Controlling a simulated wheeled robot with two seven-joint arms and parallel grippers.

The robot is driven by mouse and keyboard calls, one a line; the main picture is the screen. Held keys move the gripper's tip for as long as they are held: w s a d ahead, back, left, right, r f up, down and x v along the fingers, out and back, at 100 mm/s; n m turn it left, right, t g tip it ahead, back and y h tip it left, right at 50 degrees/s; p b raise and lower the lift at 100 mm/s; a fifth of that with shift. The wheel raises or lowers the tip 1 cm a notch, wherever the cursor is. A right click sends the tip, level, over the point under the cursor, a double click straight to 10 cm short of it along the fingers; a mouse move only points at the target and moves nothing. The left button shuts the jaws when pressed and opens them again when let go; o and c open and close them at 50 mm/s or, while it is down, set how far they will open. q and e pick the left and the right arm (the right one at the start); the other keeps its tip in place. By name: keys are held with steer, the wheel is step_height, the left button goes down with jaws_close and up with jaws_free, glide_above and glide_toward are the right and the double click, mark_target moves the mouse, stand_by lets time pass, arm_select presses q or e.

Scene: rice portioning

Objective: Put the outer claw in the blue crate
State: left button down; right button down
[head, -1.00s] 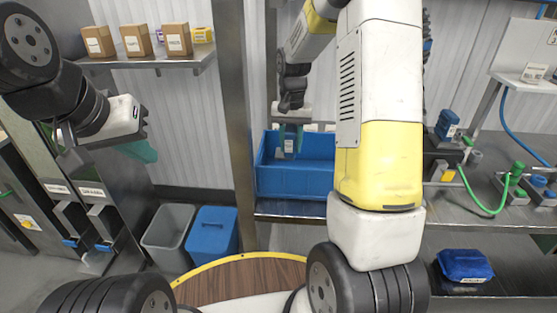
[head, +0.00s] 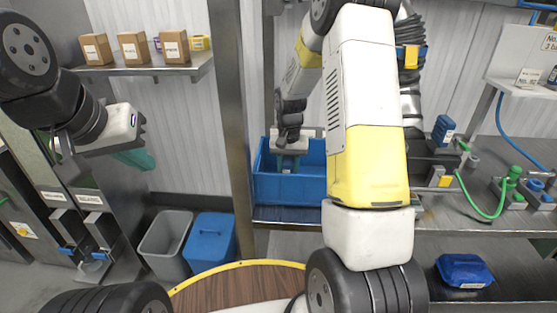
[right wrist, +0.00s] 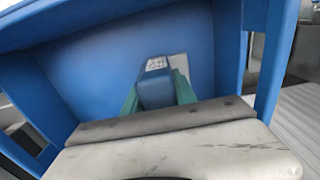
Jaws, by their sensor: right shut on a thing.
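The blue crate (head: 290,188) stands on a metal shelf in the middle of the head view. My right gripper (head: 288,165) points down into it, its green fingers below the crate's rim. In the right wrist view the gripper (right wrist: 157,95) is shut on a small blue piece with a pale label, which I take for the outer claw (right wrist: 155,88). The crate's blue walls (right wrist: 90,75) surround it there. Whether the piece touches the crate floor I cannot tell. My left gripper (head: 125,155) hangs empty at the left, its teal fingers apart.
Small cardboard boxes (head: 133,46) stand on a wall shelf at the upper left. A grey bin (head: 167,240) and a blue bin (head: 210,240) stand on the floor. A metal post (head: 232,120) rises left of the crate. A blue packet (head: 463,270) lies on the lower right shelf.

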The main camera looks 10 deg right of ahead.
steer(key=c, duration=1)
jaws_free()
step_height(320, 180, up, 12)
steer(key=shift+r, duration=0.15)
steer(key=s+a+r+n+t, duration=0.1)
steer(key=s+r, duration=0.3)
steer(key=s, duration=0.4)
steer(key=s+a+r+n+t+y, duration=0.1)
steer(key=s+r+t, duration=0.2)
steer(key=s+r, duration=0.2)
steer(key=s+a+r+n+t+y, duration=0.1)
steer(key=s+r, duration=0.3)
steer(key=s, duration=0.7)
steer(key=shift+a+r+n+t, duration=0.3)
steer(key=shift+r+n+t, duration=0.1)
steer(key=shift+t, duration=0.2)
steer(key=shift+s, duration=0.1)
